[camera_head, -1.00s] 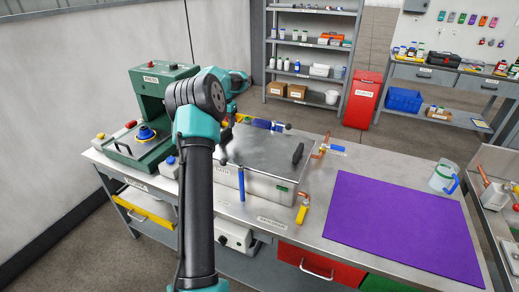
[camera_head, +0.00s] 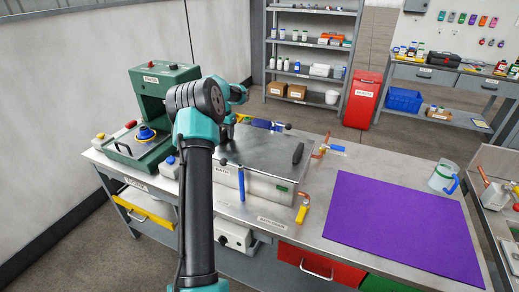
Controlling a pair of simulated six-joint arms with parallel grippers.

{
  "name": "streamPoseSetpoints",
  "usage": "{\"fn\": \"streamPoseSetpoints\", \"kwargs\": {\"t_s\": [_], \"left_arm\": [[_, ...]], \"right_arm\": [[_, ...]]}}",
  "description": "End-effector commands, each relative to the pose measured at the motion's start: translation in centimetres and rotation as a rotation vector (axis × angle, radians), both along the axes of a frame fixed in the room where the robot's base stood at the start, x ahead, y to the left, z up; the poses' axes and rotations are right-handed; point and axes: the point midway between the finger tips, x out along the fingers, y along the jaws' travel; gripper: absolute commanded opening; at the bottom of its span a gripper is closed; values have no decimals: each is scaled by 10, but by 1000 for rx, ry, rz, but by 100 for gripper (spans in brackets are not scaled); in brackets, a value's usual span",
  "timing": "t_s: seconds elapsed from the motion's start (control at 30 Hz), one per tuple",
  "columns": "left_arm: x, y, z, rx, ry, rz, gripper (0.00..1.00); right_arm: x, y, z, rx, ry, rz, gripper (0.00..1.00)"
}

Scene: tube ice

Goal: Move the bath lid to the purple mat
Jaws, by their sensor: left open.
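The bath lid (camera_head: 265,148) is a flat grey metal plate lying on top of the steel bath (camera_head: 268,188), with a black handle (camera_head: 298,153) near its right end. The purple mat (camera_head: 400,225) lies flat and bare on the right part of the bench. My left gripper (camera_head: 226,140) is open near the left end of the lid. My own arm partly hides it, and I cannot tell whether it touches the lid. My right gripper is out of view.
Another blue handle (camera_head: 336,148) is behind. A green press (camera_head: 160,90) stands left. A mug (camera_head: 440,177) stands behind the mat's right edge.

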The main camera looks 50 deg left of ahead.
Motion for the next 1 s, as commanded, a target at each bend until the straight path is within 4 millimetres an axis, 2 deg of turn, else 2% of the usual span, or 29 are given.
{"fn": "streamPoseSetpoints", "kwargs": {"t_s": [0.07,0.63,1.0], "left_arm": [[0,0,0,0,0,0,53],[0,0,0,0,0,0,0],[0,0,0,0,0,0,0]], "right_arm": [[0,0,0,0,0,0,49],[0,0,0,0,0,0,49],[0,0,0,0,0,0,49]]}}
